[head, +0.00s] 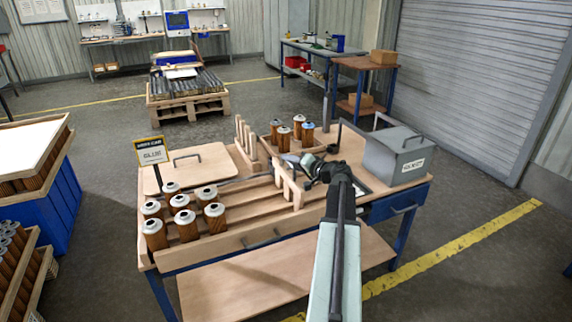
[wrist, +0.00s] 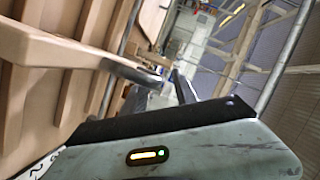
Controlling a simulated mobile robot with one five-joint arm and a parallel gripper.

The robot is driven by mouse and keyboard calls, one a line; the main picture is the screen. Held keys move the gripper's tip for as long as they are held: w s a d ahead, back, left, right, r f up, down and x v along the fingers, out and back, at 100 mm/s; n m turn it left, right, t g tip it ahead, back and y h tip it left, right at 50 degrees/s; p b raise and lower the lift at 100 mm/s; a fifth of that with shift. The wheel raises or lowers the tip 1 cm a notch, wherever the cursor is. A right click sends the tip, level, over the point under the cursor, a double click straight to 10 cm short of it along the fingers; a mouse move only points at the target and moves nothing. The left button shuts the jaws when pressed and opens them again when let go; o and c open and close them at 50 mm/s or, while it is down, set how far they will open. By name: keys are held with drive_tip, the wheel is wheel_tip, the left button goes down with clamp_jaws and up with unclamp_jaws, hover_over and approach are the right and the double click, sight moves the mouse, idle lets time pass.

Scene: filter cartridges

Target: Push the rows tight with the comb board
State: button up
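A pale wooden comb board (head: 288,185) stands upright across the long rows of the wooden rack (head: 243,222). Brown cartridges with grey-white tops (head: 187,226) stand several together at the rack's left end, apart from the board. My gripper (head: 305,164) is at the board's top right. In the wrist view a pale wooden bar (wrist: 60,47), apparently part of the board, comes from the left and reaches my gripper's fingers (wrist: 165,83). Whether the fingers are closed on it is hidden by the angle.
Another pronged wooden piece (head: 245,137) stands behind the rack. Several cartridges stand in a tray (head: 270,146) at the back. A flat lid with a handle (head: 188,168) and a sign (head: 151,151) are at left. A grey box (head: 398,157) is at right. The rack's middle is empty.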

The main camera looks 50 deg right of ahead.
drive_tip(key=x, duration=0.3)
drive_tip(key=shift+s, duration=0.1)
drive_tip(key=shift+c, duration=0.3)
clamp_jaws()
idle(0.9)
